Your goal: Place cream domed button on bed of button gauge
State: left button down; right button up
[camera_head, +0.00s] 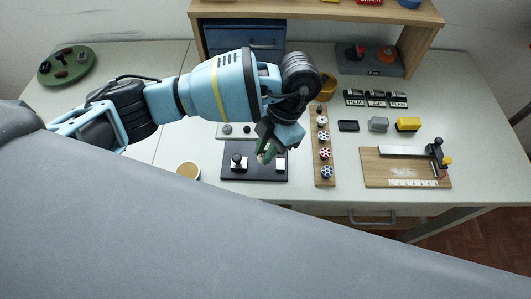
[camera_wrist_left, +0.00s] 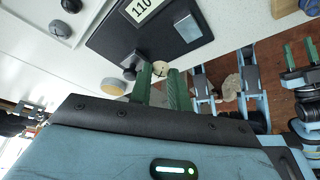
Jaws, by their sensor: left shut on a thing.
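The cream domed button (camera_wrist_left: 161,68) is between the green fingertips of my left gripper (camera_wrist_left: 163,85), which is shut on it. In the head view the left gripper (camera_head: 267,152) hangs over the black button gauge (camera_head: 250,174), pointing down; the button cannot be made out there. The gauge has a black knob (camera_head: 238,161) at its left and a pale square pad (camera_head: 280,165) at its right. The left wrist view shows the pad (camera_wrist_left: 187,28), a label reading 110 (camera_wrist_left: 140,8) and the knob (camera_wrist_left: 130,66). My right gripper (camera_wrist_left: 300,52) shows at the right of that view, its green fingers apart.
A tan-topped cup (camera_head: 188,170) stands left of the gauge. A pale board (camera_head: 222,133) with round grey pieces lies behind it. A wooden strip (camera_head: 324,170) with several buttons stands close on its right. A wooden board with a ruler (camera_head: 405,170) lies further right.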

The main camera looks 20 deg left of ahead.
aim_at(261, 166)
pick_arm(q)
jog(key=shift+w+a+f+b, duration=0.1)
jog(key=shift+w+f+b, duration=0.05)
jog(key=shift+f, duration=0.75)
jog(key=shift+w+f+b, duration=0.1)
jog(key=shift+f+b, duration=0.05)
jog(key=shift+f, duration=0.75)
jog(key=shift+f, duration=0.1)
jog(key=shift+f, duration=0.1)
jog(key=c, duration=1.3)
grip_release()
jog(key=p+v, duration=0.1)
jog(key=v, duration=1.1)
